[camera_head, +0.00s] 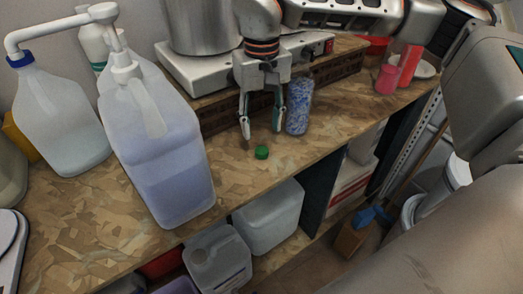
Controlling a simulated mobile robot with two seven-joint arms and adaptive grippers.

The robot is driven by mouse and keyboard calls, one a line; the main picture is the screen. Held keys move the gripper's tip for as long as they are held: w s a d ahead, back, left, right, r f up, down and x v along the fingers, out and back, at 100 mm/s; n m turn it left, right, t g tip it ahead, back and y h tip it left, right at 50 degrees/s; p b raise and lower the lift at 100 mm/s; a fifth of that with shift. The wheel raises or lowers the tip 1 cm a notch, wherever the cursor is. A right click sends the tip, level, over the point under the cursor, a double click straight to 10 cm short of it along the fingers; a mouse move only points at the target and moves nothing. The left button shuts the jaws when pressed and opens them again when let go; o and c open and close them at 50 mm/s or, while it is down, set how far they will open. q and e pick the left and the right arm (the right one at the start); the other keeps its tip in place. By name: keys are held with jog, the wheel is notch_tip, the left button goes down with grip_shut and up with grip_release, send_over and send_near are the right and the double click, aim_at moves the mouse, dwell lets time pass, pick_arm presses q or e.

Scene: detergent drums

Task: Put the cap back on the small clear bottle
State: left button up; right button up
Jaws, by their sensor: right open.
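A small clear bottle (299,108) filled with blue-and-white granules stands upright on the wooden worktop (330,120), its top partly hidden behind my right gripper and arm. A small green cap (262,152) lies on the worktop in front of the bottle and to its left. My right gripper (263,136) points down with its two fingers apart and nothing between them. Its fingertips are just above and behind the cap in the picture, and its right finger is close beside the bottle; I cannot tell if they touch. My left gripper is not in view.
Large pump-top jugs (160,150) crowd the left of the worktop. Red containers (387,78) stand at the right end. The front edge is near the cap, with jugs on a shelf below.

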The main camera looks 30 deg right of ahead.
aim_at(261, 150)
jog(key=shift+f, duration=0.75)
jog(key=shift+f, duration=2.65)
jog(key=shift+a, duration=0.1)
jog(key=shift+s, duration=0.1)
jog(key=c, duration=0.8)
